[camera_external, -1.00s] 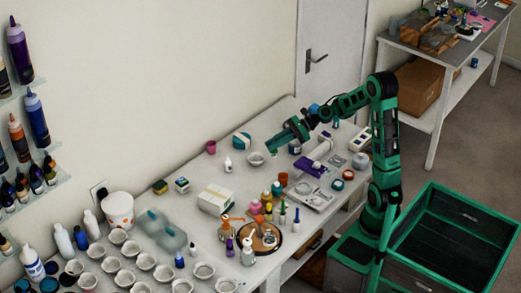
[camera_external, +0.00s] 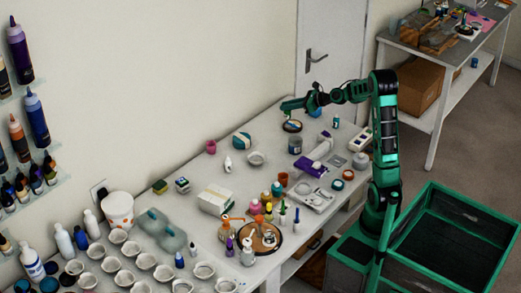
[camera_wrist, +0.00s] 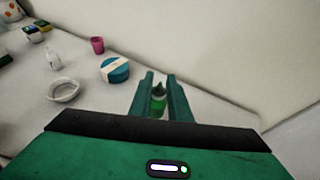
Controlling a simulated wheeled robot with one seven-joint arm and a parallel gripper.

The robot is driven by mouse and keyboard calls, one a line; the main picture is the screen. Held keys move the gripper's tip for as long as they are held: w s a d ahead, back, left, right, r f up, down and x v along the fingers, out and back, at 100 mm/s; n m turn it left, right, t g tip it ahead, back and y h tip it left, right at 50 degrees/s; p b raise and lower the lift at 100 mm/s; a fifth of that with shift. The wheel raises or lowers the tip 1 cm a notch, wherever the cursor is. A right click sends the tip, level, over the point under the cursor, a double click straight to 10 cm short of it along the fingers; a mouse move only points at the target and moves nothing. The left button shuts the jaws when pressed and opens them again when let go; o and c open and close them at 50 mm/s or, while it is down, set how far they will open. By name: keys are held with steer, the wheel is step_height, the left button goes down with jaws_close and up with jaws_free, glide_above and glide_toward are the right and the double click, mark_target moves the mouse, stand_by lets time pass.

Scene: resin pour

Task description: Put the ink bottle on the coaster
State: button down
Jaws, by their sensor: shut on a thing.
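My gripper (camera_wrist: 160,97) is shut on a small green ink bottle (camera_wrist: 158,104) with a dark, pointed top, seen between its two fingers in the wrist view. In the external view my gripper (camera_external: 287,106) is at the far end of the table, near the wall. The bottle is too small to make out clearly there. A round dark disc (camera_external: 292,127), which looks like the coaster, lies on the table just below and in front of the gripper. Its top has some lighter, coloured marks. I cannot make out the disc in the wrist view.
A grey-blue jar (camera_external: 295,146) stands close in front of the disc. A teal round container (camera_wrist: 114,70), a pink cup (camera_wrist: 97,44) and a white bowl (camera_wrist: 64,90) stand to the left. A blue object (camera_external: 313,110) is right of the gripper. The wall is close behind.

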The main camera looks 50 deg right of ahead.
steer(key=d+f, duration=0.2)
steer(key=w+d+f, duration=0.1)
steer(key=d+f, duration=0.1)
steer(key=f, duration=0.1)
steer(key=d+f, duration=0.2)
steer(key=f, duration=0.1)
steer(key=shift+w+d+f, duration=0.2)
steer(key=shift+w+d, duration=0.2)
steer(key=c, duration=1.6)
jaws_free()
steer(key=shift+c, duration=0.2)
steer(key=v, duration=1.2)
